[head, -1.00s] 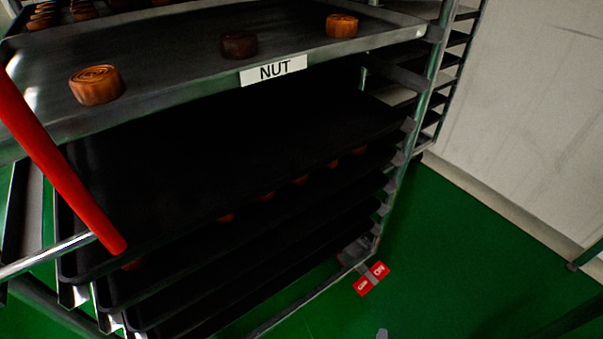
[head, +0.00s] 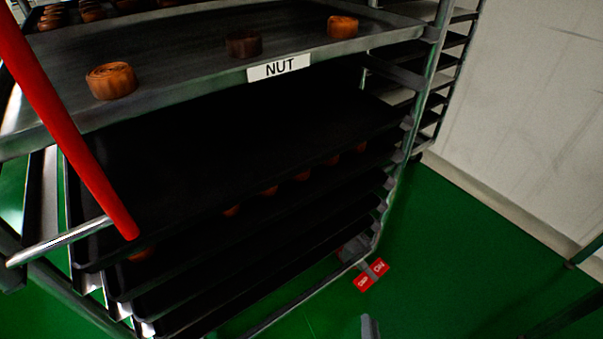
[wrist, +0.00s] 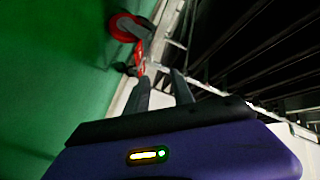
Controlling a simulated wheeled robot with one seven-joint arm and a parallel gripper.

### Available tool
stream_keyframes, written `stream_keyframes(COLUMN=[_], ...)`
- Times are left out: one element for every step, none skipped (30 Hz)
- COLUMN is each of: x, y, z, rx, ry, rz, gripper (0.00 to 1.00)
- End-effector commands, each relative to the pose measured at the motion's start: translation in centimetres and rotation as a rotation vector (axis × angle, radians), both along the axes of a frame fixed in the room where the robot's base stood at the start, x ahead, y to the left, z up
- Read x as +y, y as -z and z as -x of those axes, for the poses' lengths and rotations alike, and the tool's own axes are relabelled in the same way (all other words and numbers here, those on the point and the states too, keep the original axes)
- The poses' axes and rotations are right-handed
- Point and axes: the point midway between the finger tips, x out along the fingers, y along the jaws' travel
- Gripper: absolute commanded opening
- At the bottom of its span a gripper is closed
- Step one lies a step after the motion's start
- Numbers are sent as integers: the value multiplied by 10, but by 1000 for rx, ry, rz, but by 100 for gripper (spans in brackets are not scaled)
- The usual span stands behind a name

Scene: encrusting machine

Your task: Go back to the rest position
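My gripper (wrist: 160,76) shows in the wrist view with its two grey fingers apart and nothing visible between them. It points down along the foot of the rack (wrist: 235,70), beside the green floor. In the head view only a small grey piece, likely a fingertip of my gripper (head: 370,327), shows at the bottom edge, right of the rack; the rest is out of frame.
A tray (head: 190,80) labelled NUT (head: 279,68) holds several round cakes. Dark trays (head: 250,160) sit below it. A red bar (head: 70,120) crosses the left side. Red caster tags (head: 371,274) lie at the rack's foot. The green floor (head: 450,260) to the right is clear.

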Motion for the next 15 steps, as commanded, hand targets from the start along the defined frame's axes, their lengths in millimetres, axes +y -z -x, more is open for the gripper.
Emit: stream_keyframes(x=[0,1,2,2,3,3,3,3,2,2,1,0,0,-1,-2], y=[-10,-16,-24,-31,-38,-48,-56,-63,-74,-83,-93,-106,-115,-126,-141], z=[10,15,23,29,36,45,52,60,70,78,86,97,106,114,126], rx=[6,10,16,20,25,31,35,40,46,51,55,60,66,72,78], ry=[-11,-18,-27,-35,-42,-50,-56,-62,-70,-74,-79,-85,-90,-94,-100], rz=[56,95,148,186,224,275,312,349,399,435,470,517,551,585,629], gripper=[29,29,29,29,29,29,29,29,29,29,29,29,29,29,29])
